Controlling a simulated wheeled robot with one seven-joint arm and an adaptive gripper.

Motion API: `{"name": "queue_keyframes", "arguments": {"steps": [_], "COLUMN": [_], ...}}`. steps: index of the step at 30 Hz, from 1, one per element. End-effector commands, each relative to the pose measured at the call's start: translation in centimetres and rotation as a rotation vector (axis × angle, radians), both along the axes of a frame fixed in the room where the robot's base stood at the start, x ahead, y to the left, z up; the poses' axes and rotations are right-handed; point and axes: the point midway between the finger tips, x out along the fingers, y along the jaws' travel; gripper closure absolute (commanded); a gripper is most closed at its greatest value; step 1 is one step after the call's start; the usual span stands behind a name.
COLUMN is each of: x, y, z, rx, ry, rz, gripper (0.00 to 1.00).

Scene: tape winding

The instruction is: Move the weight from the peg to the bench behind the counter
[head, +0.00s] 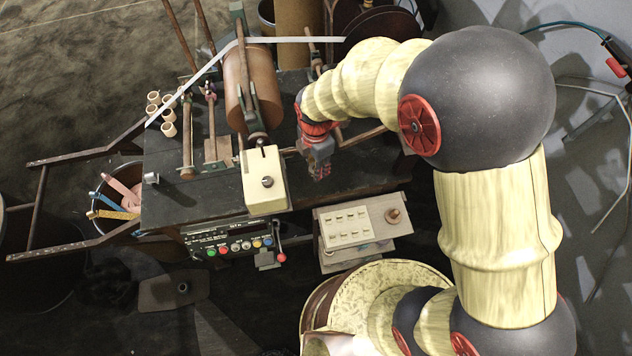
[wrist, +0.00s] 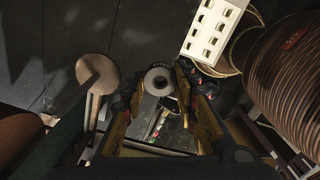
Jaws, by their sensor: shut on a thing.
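My gripper (head: 320,172) hangs over the right part of the dark bench (head: 375,175), low in front of the tape rollers. In the wrist view my gripper (wrist: 160,88) has its two fingers on either side of a grey, round weight (wrist: 158,80) with a dark hole in its top, and is shut on it. In the head view the weight is hidden by my gripper and wrist. I cannot make out the peg for certain, nor tell whether the weight is clear of it.
A white tape (head: 215,62) runs over a large brown roller (head: 252,90). Several small cups (head: 168,129) and a small metal cylinder (head: 150,178) stand at the bench's left. A wooden box with a cream panel (head: 347,226) stands in front. Bare bench lies around my gripper.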

Motion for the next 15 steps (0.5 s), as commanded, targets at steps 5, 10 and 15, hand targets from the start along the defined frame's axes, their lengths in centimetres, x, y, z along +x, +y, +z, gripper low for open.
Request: {"name": "queue_keyframes", "arguments": {"steps": [5,10,15], "x": [-0.1,0.0,0.0], "y": [-0.1,0.0,0.0], "z": [-4.4,-6.4,-7.3], "rx": [-0.002,0.0,0.0], "ry": [0.002,0.0,0.0], "rz": [-0.001,-0.002,-0.002], "gripper": [1.0,1.0,1.0]}}
